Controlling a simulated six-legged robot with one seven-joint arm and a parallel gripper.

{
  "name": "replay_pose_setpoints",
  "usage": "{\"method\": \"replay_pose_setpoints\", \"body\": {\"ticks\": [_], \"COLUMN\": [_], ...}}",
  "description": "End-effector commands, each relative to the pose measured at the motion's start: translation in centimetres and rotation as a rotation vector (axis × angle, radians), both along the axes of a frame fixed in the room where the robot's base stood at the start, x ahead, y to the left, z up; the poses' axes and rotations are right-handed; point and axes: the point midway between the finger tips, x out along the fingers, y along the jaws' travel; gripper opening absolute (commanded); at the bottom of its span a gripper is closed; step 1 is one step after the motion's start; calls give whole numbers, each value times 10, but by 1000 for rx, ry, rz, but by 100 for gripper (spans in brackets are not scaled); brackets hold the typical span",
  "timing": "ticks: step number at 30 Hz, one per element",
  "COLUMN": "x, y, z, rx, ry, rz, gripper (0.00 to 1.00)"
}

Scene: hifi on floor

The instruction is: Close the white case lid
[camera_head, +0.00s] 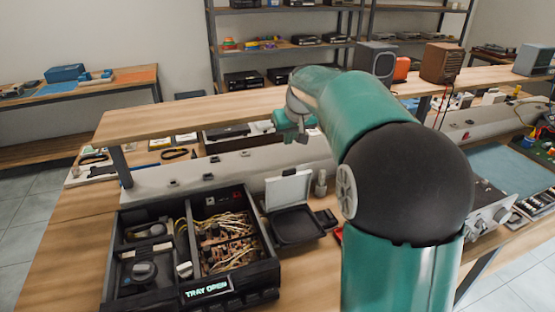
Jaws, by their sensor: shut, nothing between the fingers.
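A small case stands open on the bench in the middle of the view. Its white lid (288,187) stands up at the back, and its dark base (298,226) lies open in front. My gripper (302,138) is beyond the lid and higher in the picture, apart from it. The gripper is small in view, with its fingers pointing down and shut on nothing. My teal arm fills the right of centre and hides part of the bench.
A black tray box (190,250) with wires and parts stands left of the case. A small grey bottle-like item (321,183) stands right of the lid. A raised wooden shelf (200,113) runs behind, near my gripper. Bare wood (65,250) shows at left.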

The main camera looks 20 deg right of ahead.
Motion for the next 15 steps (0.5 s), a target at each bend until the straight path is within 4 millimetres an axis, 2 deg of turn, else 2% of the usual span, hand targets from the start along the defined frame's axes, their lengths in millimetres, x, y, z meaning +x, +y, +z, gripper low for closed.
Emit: {"method": "replay_pose_setpoints", "body": {"ticks": [7, 15], "x": [6, 26], "y": [-5, -5], "z": [-21, -65], "rx": [1, 1], "ry": [5, 5], "rz": [-5, -4], "gripper": [0, 0]}}
